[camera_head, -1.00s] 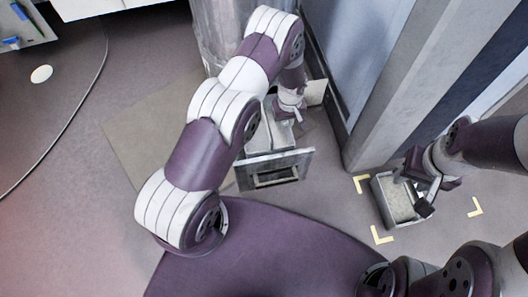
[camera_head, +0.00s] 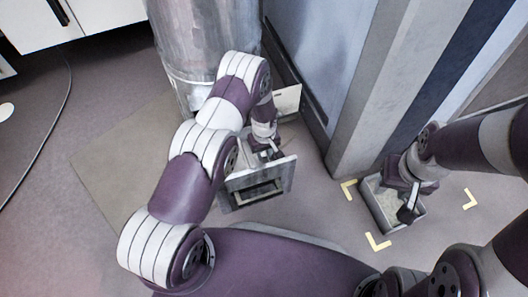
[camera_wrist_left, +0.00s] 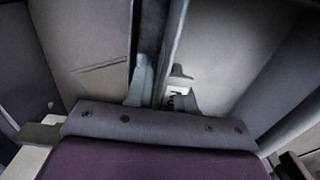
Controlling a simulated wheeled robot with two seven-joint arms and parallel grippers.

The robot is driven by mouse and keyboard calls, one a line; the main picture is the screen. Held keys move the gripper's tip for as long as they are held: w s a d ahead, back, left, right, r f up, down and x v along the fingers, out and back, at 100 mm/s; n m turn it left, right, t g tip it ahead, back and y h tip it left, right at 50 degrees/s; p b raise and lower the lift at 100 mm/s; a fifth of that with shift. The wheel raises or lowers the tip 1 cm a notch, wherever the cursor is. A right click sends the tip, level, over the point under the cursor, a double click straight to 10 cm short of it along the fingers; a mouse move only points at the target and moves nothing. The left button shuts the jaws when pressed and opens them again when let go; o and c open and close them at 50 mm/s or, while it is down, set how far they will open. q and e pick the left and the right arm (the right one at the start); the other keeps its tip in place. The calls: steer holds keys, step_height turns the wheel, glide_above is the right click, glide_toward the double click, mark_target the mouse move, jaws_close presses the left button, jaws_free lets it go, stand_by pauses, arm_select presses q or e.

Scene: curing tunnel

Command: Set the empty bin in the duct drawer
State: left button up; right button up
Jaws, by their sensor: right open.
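A grey rectangular bin (camera_head: 376,209) with a pale inside stands on the floor between yellow corner marks, low right in the head view. My right gripper (camera_head: 408,207) is open over its right part and hides some of it; contact cannot be told. The duct drawer (camera_head: 278,190), a grey box with a framed front opening, sticks out at the foot of the metal duct. My left gripper (camera_head: 273,153) is down just behind the drawer front. In the left wrist view, its fingers (camera_wrist_left: 160,88) stand either side of a thin upright wall; whether they clamp it cannot be told.
The round metal duct (camera_head: 188,45) rises behind the drawer. A grey pillar (camera_head: 365,100) stands between drawer and bin. A pale plate (camera_head: 287,100) is behind my left gripper. A flat mat (camera_head: 115,160) and open floor lie left.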

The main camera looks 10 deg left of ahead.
arm_select(q)
steer(key=shift+o, duration=0.3)
step_height(320, 180, up, 12)
steer(key=p, duration=0.6)
steer(key=shift+f, duration=0.1)
steer(key=s+a+r+m, duration=0.1)
steer(key=s+r, duration=0.2)
steer(key=r, duration=0.4)
steer(key=s+a+r+m+t, duration=0.1)
steer(key=s+r+m, duration=0.15)
steer(key=r, duration=0.45)
steer(key=s+a+r+m, duration=0.1)
steer(key=s+r, duration=0.3)
steer(key=r, duration=0.2)
steer(key=s+a+r+m, duration=0.1)
steer(key=s+r+m, duration=0.1)
steer(key=s+r, duration=0.3)
steer(key=s, duration=0.4)
steer(key=shift+s+a+r, duration=0.15)
steer(key=shift+s+r, duration=0.2)
steer(key=shift+r, duration=0.05)
steer(key=shift+m, duration=0.25)
